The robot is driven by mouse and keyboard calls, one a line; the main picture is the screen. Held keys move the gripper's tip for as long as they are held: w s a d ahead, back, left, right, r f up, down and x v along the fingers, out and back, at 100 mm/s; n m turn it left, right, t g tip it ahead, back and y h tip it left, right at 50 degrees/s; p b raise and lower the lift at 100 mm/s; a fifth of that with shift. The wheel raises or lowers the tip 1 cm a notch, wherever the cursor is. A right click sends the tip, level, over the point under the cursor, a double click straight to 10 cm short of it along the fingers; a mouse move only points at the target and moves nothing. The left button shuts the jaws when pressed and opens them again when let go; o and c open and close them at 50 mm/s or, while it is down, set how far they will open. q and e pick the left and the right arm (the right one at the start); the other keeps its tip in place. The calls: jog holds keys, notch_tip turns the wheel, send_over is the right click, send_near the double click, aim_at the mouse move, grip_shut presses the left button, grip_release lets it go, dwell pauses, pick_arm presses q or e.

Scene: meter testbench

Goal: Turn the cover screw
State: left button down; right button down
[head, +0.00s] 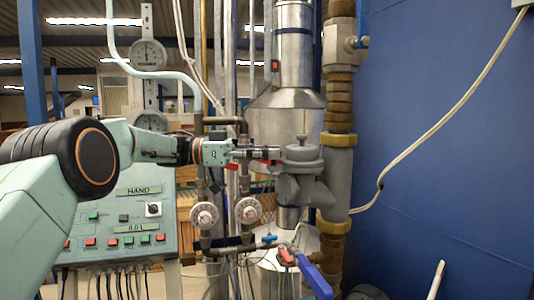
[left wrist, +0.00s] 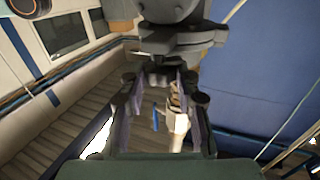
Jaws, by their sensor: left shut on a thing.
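The grey meter housing (head: 303,188) sits on the vertical pipe in the head view, with a round cover (head: 302,153) on top. The cover fills the top middle of the left wrist view (left wrist: 180,40). My left gripper (head: 272,155) reaches in from the left, level with the cover and at its left side. In the left wrist view its two fingers (left wrist: 160,78) point up at the cover and are shut on a small dark part at its edge, which looks like the cover screw (left wrist: 160,70). The head view hides most of this part. My right gripper is not in view.
A brass-jointed pipe (head: 338,115) stands close right of the cover. Two round dials (head: 204,215) and a blue valve handle (head: 313,276) sit below. A control panel (head: 122,220) stands at left. A blue wall (head: 450,170) fills the right side.

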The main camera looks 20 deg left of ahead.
pick_arm(q)
jog(key=shift+w+r+m+g, duration=0.15)
jog(key=shift+m+g, duration=0.55)
jog(key=shift+g, duration=0.4)
dwell(0.3)
jog(key=c, duration=1)
grip_release()
jog(key=shift+o, duration=0.2)
jog(key=shift+s+n+t+y, duration=0.15)
jog(key=shift+n+t, duration=0.55)
jog(key=shift+t, duration=0.35)
jog(key=shift+s+n+t+y, duration=0.15)
jog(key=shift+n+t, duration=0.55)
jog(key=shift+t, duration=0.35)
